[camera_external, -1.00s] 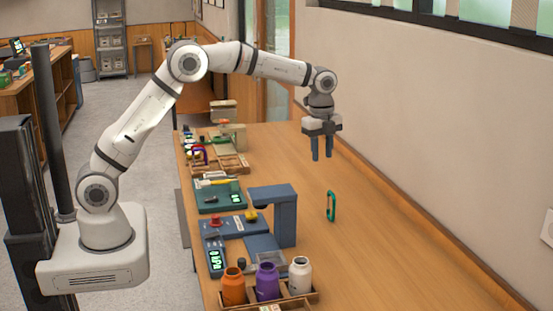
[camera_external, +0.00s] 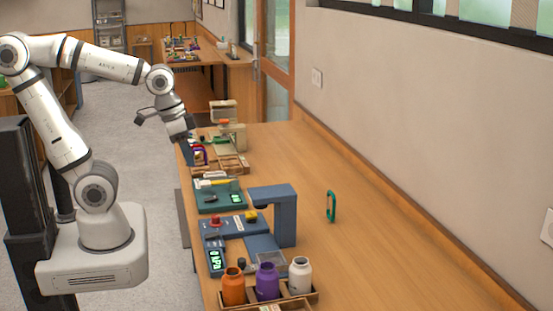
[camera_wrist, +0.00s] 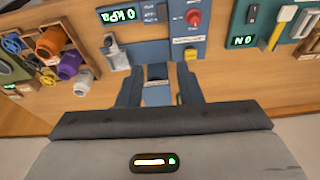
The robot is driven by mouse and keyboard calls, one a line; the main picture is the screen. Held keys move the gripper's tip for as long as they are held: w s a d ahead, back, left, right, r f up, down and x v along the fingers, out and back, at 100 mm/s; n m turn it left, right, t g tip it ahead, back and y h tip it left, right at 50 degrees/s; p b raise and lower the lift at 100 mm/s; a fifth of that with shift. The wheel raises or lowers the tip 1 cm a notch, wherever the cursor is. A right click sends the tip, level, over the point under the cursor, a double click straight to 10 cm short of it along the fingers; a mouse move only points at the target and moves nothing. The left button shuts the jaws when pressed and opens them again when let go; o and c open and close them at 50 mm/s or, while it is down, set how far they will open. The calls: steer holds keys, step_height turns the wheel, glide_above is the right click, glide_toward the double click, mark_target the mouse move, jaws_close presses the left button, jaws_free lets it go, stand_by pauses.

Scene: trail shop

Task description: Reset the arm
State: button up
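My gripper (camera_external: 187,151) hangs tilted over the left edge of the wooden bench, beyond the green scale. Its blue fingers overlap in the outside view. In the wrist view my gripper (camera_wrist: 158,88) shows both fingers apart with nothing held between them. A blue part of the test station shows behind the gap. My arm is bent back, with its elbow high at the upper left.
The bench (camera_external: 375,255) holds a blue press station (camera_external: 275,210), a green scale (camera_external: 218,195), a tray with orange (camera_external: 233,288), purple (camera_external: 267,283) and white (camera_external: 300,275) bottles, and a green carabiner (camera_external: 331,206). The bench's right side is mostly clear.

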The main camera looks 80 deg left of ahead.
steer(key=shift+s+f, duration=0.4)
steer(key=shift+s, duration=0.2)
